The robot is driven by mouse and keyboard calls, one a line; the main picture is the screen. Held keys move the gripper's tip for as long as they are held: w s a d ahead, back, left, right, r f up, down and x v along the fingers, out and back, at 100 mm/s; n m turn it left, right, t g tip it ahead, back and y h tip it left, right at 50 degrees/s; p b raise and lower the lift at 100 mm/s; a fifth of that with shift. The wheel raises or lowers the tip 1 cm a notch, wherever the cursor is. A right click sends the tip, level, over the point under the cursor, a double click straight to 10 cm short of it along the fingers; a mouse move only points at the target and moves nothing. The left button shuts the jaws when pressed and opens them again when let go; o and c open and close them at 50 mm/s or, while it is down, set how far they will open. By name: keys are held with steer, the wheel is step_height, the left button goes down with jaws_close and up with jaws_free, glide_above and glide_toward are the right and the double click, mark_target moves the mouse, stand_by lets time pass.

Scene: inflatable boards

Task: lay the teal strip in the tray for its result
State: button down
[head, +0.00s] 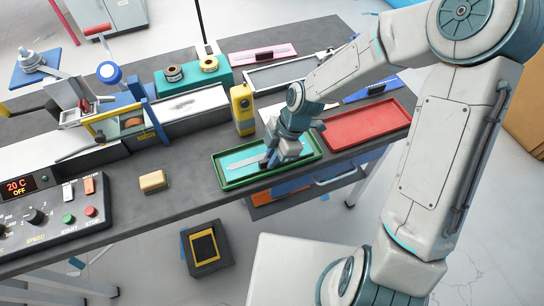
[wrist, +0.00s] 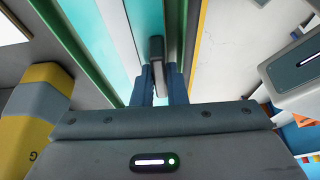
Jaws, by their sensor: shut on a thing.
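The teal strip (head: 240,163) lies within the outline of the green-rimmed tray (head: 262,177) at the front of the bench. My gripper (head: 269,160) is over the tray, shut on the strip's dark grip block. In the wrist view, my blue fingers (wrist: 158,82) sit either side of that block, with the teal strip (wrist: 145,18) behind it and a green tray rim (wrist: 68,42) to the left. I cannot tell whether the strip rests fully on the tray floor. My gripper hides part of the strip.
An empty red tray (head: 367,123) lies to the right. A yellow upright device (head: 242,108) stands behind the green tray. A pink strip (head: 263,53) and a blue strip (head: 374,89) lie farther back. A tan block (head: 153,181) and control panel (head: 50,212) are left.

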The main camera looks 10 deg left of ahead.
steer(key=shift+f, duration=0.15)
steer(key=shift+f, duration=0.15)
steer(key=c, duration=1.7)
jaws_free()
steer(key=shift+c, duration=0.2)
